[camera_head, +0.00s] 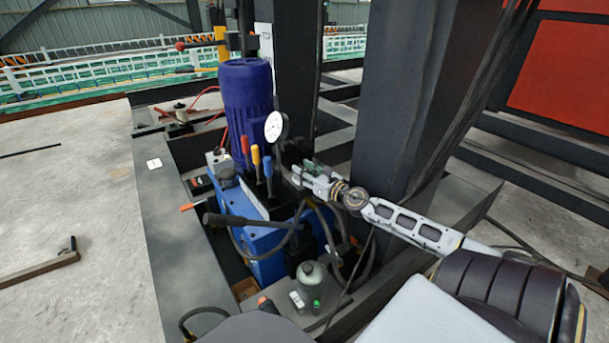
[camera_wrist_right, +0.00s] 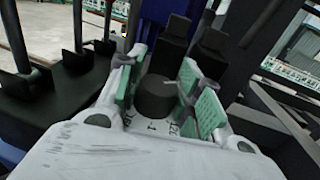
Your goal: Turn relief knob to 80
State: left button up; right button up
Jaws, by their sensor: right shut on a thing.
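The relief knob (camera_wrist_right: 158,98) is a dark, short cylinder between the green finger pads in the right wrist view. A pale scale with dark marks (camera_wrist_right: 152,126) shows beside it; the marks are too small to read surely. My right gripper (camera_head: 300,173) is at the upper right of the blue hydraulic unit (camera_head: 268,240), just below the gauge, and hides the knob in the head view. In the right wrist view the gripper (camera_wrist_right: 163,92) is shut on the knob. A round white pressure gauge (camera_head: 274,126) stands above; its reading is too small to tell. My left gripper is out of view.
Levers with red, yellow and blue handles (camera_head: 256,156) stand left of my right gripper. A purple motor (camera_head: 248,95) rises behind them. A thick dark column (camera_head: 400,100) stands close on the right. Hoses (camera_head: 335,235) hang below. Open floor (camera_head: 70,190) lies at left.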

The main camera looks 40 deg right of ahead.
dwell(0.4)
jog(key=o, duration=1)
jog(key=shift+o, duration=0.2)
jog(key=shift+s, duration=0.15)
jog(key=s, duration=1.1)
jog(key=shift+s+d, duration=0.35)
dwell(0.7)
